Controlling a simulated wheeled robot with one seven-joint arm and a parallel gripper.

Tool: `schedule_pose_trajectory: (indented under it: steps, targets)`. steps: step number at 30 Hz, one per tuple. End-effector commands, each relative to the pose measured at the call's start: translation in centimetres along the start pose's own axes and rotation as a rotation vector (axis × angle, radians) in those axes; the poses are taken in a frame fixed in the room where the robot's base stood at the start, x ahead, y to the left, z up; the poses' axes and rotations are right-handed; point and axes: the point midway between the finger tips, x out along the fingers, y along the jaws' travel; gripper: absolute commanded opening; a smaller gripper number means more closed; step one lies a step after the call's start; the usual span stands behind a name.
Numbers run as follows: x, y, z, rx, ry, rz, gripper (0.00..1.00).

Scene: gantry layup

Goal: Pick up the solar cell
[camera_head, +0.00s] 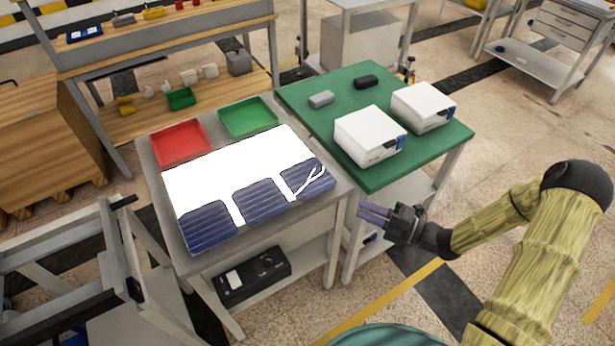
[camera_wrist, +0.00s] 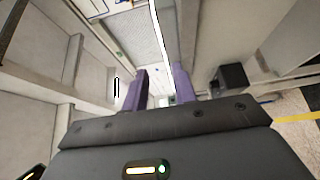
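Three dark blue solar cells lie in a row along the front of a bright white panel (camera_head: 230,172) on the grey table. They are the left cell (camera_head: 208,226), the middle cell (camera_head: 259,201) and the right cell (camera_head: 300,182). White strips lie on or by the right cell. My gripper (camera_head: 364,212) is right of this table, apart from the cells, with its purple fingers pointing left. In the wrist view my gripper (camera_wrist: 160,88) has its fingers apart with nothing held between them. No solar cell is clearly visible in the wrist view.
A red tray (camera_head: 181,156) and a green tray (camera_head: 248,131) sit behind the panel. A green-topped table (camera_head: 330,125) carries two white boxes, the nearer one (camera_head: 368,137) and the farther one (camera_head: 423,108). A black case (camera_head: 252,277) lies on the lower shelf.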

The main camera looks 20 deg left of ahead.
Motion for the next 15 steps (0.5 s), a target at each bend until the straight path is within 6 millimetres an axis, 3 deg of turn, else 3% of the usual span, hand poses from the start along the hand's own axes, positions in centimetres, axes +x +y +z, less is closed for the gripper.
schedule_pose_trajectory:
  steps: [9, 15]
  targets:
    - [5.7, 0.0, -0.1, 0.001, 0.003, 0.000, 0.28]
    - [7.2, 0.0, 0.0, 0.000, 0.000, 0.000, 0.28]
